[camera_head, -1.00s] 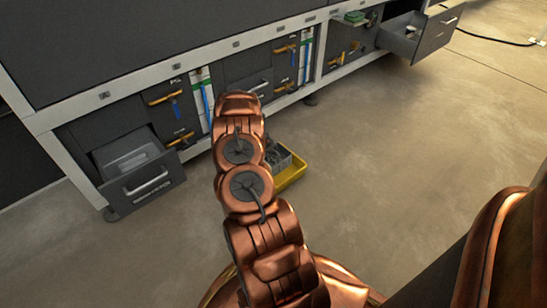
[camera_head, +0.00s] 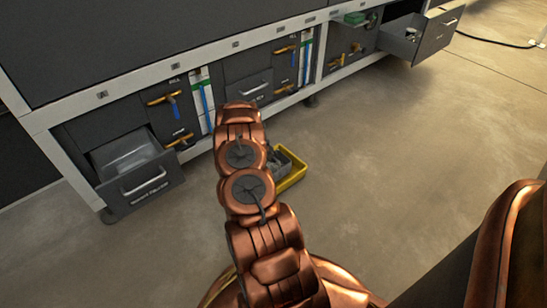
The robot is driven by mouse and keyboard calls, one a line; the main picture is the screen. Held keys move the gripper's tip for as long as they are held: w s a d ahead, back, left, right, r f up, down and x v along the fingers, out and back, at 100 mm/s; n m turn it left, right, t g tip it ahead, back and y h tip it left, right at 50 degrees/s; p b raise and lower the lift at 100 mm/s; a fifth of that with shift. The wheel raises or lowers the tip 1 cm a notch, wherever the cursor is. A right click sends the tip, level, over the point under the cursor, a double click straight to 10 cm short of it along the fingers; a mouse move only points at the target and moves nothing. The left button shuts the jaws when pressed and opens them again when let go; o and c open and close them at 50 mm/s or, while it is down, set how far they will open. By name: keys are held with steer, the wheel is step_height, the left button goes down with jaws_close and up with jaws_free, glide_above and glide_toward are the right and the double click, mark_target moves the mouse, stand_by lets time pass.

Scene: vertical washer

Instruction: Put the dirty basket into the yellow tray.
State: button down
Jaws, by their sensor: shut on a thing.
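The yellow tray (camera_head: 297,177) is low beside the workbench, just right of my copper arm, and the arm covers its left part. A grey basket-like thing (camera_head: 281,162) shows at the tray, partly hidden by the arm. I cannot tell whether it rests in the tray or is held above it. My gripper is hidden behind my own arm, so its fingers and what they touch do not show.
A dark workbench (camera_head: 143,52) runs along the back. Its lower left drawer (camera_head: 148,184) is pulled out and holds a clear container. An upper right drawer (camera_head: 425,38) is also out. The floor (camera_head: 400,150) right of the tray is clear.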

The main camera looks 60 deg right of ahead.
steer(key=shift+f, duration=0.15)
steer(key=c, duration=1.3)
jaws_free()
